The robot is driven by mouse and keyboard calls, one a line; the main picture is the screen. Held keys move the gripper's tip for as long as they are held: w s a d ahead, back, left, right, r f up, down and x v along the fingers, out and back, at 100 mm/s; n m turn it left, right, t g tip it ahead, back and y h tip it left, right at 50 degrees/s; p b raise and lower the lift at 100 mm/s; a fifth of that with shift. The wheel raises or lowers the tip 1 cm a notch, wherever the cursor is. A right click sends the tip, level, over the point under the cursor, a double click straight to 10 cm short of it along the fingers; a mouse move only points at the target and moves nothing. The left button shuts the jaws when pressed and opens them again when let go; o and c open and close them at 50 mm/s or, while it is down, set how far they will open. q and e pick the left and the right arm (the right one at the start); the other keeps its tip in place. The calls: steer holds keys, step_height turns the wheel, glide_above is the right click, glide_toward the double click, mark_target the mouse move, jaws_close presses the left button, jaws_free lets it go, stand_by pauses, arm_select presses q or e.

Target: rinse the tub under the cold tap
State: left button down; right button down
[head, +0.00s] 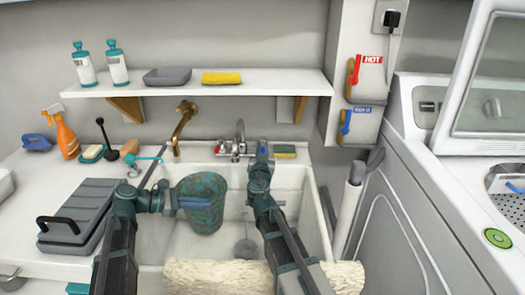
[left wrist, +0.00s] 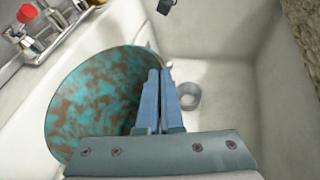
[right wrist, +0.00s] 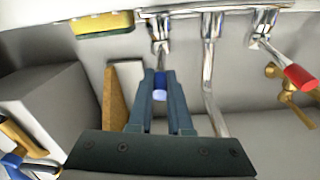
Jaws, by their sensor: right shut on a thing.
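The tub (head: 203,210), mottled teal and brown, is in the white sink below the tap. Its open mouth faces my camera in the left wrist view (left wrist: 90,105). My left gripper (head: 182,203) has its fingers nearly together at the tub's rim, closed on its wall. The chrome tap (head: 239,146) stands at the sink's back edge. Its blue-ended cold handle (right wrist: 160,85) lies between the fingers of my right gripper (right wrist: 160,82), which is shut on it. The red-ended hot handle (right wrist: 300,77) is free. I see no water running from the spout (right wrist: 208,75).
The sink (head: 290,185) has a drain (left wrist: 188,96) in its floor. A yellow-green sponge (head: 284,151) lies right of the tap. A grey lidded box (head: 80,212) stands left. A shelf (head: 200,90) hangs above.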

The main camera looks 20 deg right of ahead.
steer(key=shift+s+d+n+t+y, duration=0.15)
steer(key=shift+d+n+y, duration=0.3)
steer(key=shift+y, duration=0.3)
steer(key=shift+w+d+n+t+y, duration=0.1)
steer(key=shift+d+n+y, duration=0.4)
steer(key=shift+y, duration=0.3)
steer(key=shift+s+d+n+t+y, duration=0.15)
steer(key=shift+d+n+y, duration=0.15)
steer(key=shift+n+y, duration=0.35)
steer(key=c, duration=0.8)
jaws_free()
steer(key=shift+c, duration=0.2)
